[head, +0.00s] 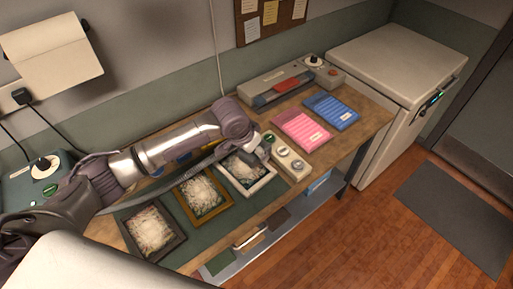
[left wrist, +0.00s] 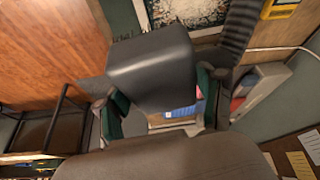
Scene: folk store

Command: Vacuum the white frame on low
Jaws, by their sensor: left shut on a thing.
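The white frame (head: 262,187) lies on the bench in the head view, around a dark panel with pale shredded stuff; part of it shows at the top of the left wrist view (left wrist: 143,14). My left gripper (head: 266,151) is over its far right corner. In the left wrist view its green-padded fingers (left wrist: 160,108) are shut on a dark grey nozzle (left wrist: 150,65). A ribbed grey hose (left wrist: 238,35) runs beside the nozzle. A grey-green unit with a dial (head: 42,168) stands at the left; its setting is unreadable. My right gripper is out of view.
A brown frame (head: 206,213) and a dark frame (head: 178,243) lie left of the white one. A button box (head: 287,158) sits close on its right. Pink (head: 301,130) and blue (head: 331,110) packs lie beyond. A sealer-like machine (head: 265,90) stands behind.

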